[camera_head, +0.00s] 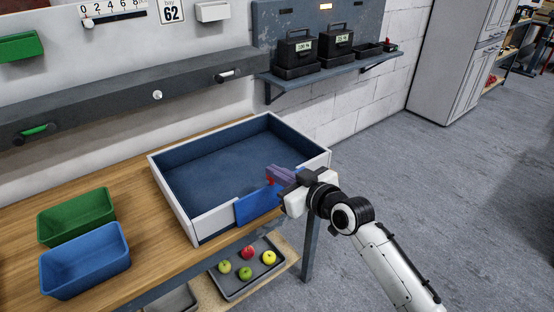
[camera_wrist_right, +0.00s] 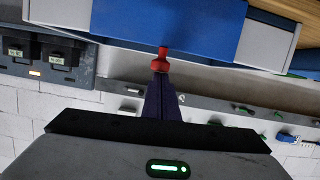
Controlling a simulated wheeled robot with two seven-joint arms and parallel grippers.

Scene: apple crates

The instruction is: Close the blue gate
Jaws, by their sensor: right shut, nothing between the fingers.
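The blue gate (camera_head: 258,206) is a flat panel on the front side of a white-walled crate (camera_head: 214,223) with a dark blue inside. In the right wrist view the gate (camera_wrist_right: 180,22) spans the top, with white wall on both sides. A red knob (camera_wrist_right: 160,62) stands out from it; some red also shows in the head view. My right gripper (camera_head: 278,176) is at the gate's right end, by the knob. Its fingers (camera_wrist_right: 160,95) are shut and empty, their tips right at the knob; I cannot tell if they touch. My left gripper is not in view.
A green bin (camera_head: 76,216) and a blue bin (camera_head: 86,261) stand on the wooden table left of the crate. A tray (camera_head: 240,289) with several apples lies on the shelf below. A wall shelf (camera_head: 335,66) holds black boxes behind. Open floor lies at right.

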